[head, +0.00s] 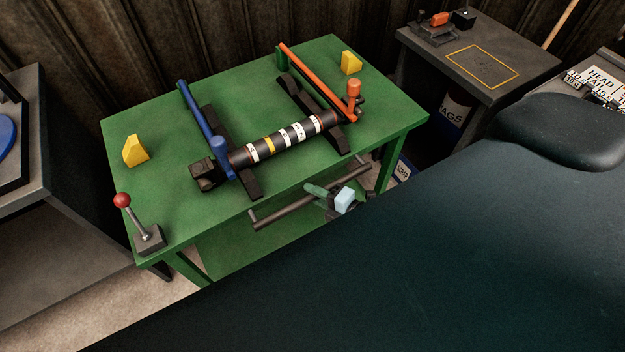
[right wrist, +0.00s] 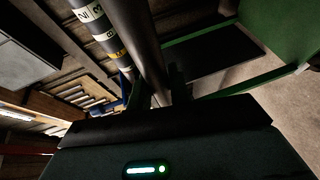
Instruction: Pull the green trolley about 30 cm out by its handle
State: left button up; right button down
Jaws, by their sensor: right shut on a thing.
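The green trolley (head: 185,210) stands in the middle of the head view, its top level. Its dark bar handle (head: 283,212) runs along the near side, just below the top's edge. My right gripper (head: 325,194) is at the handle, right of its middle, shut on the bar. In the right wrist view the handle (right wrist: 134,35) runs down between the fingers of the right gripper (right wrist: 160,88). The exact finger contact is partly hidden. My left gripper is in neither view.
A striped driveshaft (head: 285,139) lies across two black supports on the trolley, with a blue clamp (head: 205,118) and an orange clamp (head: 318,72). A red-knobbed lever (head: 148,238) stands at the near left corner. Grey tables flank the trolley; bare floor (head: 65,305) shows at lower left.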

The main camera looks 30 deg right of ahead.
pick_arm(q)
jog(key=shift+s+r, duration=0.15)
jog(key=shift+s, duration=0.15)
pick_arm(e)
jog(key=shift+s, duration=0.85)
jog(key=c, duration=1.3)
grip_release()
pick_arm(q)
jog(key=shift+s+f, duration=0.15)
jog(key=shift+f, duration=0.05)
pick_arm(e)
jog(key=v, duration=0.7)
jog(key=shift+s+d, duration=0.2)
jog(key=shift+s, duration=0.1)
